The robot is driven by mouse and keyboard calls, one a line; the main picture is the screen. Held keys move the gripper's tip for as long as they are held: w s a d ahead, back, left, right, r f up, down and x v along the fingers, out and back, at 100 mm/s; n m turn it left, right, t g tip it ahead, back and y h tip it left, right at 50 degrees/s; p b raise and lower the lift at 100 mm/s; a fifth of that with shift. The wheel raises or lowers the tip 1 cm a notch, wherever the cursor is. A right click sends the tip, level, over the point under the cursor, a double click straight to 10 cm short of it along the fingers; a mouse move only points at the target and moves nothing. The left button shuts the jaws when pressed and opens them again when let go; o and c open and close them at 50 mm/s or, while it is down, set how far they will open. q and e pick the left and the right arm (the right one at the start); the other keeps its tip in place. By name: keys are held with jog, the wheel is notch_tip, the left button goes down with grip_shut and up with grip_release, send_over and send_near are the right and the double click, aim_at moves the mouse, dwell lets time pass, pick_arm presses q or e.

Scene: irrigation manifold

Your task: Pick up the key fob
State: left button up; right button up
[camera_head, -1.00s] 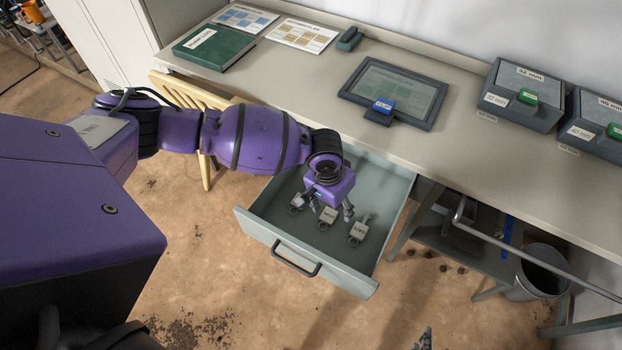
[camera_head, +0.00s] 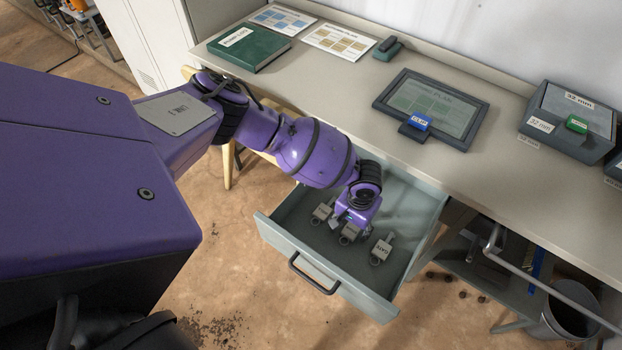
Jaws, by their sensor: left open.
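Three grey key fobs with metal rings lie in the open drawer (camera_head: 290,252). The left fob (camera_head: 321,213) and the middle fob (camera_head: 349,235) have labels too small to read. The right fob (camera_head: 381,250) seems to read "GATE". My left gripper (camera_head: 349,231) is open, pointing down into the drawer over the middle fob. Its fingers are small and partly hidden by its purple body, so I cannot tell whether they touch that fob. My right gripper is not in view.
The drawer's walls and front handle (camera_head: 313,273) surround the fobs. The desk top above holds a tablet (camera_head: 430,105) with a blue clip, a green book (camera_head: 249,50) and a grey box (camera_head: 568,122). A bin (camera_head: 565,315) stands at lower right.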

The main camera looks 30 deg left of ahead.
aim_at(352, 229)
pick_arm(q)
jog(key=shift+w, duration=0.15)
jog(key=c, duration=1.1)
jog(key=shift+c, duration=0.2)
notch_tip(352, 229, up, 10)
jog(key=p, duration=0.1)
